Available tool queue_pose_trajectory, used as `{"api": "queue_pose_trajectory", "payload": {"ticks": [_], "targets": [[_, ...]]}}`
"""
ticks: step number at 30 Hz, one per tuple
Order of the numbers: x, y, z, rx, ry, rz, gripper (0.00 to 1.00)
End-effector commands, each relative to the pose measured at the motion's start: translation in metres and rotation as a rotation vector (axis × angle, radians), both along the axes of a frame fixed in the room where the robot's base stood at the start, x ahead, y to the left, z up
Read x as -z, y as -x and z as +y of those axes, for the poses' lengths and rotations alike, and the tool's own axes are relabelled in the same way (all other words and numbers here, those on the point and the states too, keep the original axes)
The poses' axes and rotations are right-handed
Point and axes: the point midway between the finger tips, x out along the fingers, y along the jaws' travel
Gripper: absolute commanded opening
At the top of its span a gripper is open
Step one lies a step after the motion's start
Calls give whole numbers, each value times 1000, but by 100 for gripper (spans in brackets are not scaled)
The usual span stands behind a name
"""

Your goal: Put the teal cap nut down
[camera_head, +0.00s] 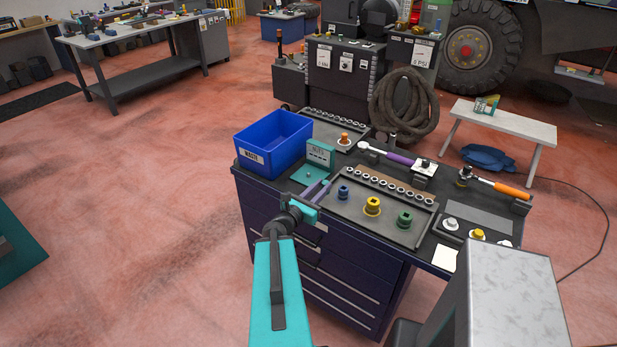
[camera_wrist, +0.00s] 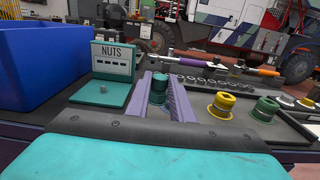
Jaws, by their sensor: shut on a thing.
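My gripper (camera_head: 319,191) has purple fingers and is over the left end of the tool cart's top. In the wrist view its fingers (camera_wrist: 166,98) are shut on the teal cap nut (camera_wrist: 158,84), which stands upright between them. In the head view the nut is mostly hidden by the fingers. Just left of and beyond the gripper is a teal stand with an upright NUTS sign (camera_head: 320,153) and a flat teal base (camera_head: 308,174). The sign also shows in the wrist view (camera_wrist: 113,58). I cannot tell whether the nut touches the surface below.
A blue WASTE bin (camera_head: 270,143) stands left of the NUTS stand. Right of my gripper, a grey tray (camera_head: 380,226) holds blue (camera_head: 343,192), yellow (camera_head: 372,206) and green (camera_head: 404,220) nuts. Behind lie purple-handled (camera_head: 398,158) and orange-handled (camera_head: 510,190) wrenches.

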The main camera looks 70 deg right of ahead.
Motion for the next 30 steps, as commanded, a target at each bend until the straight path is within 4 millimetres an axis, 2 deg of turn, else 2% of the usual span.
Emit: {"api": "queue_pose_trajectory", "payload": {"ticks": [11,30], "targets": [[1,-1,-1,0,1,-1,0],[6,-15,-17,0,2,-1,0]]}}
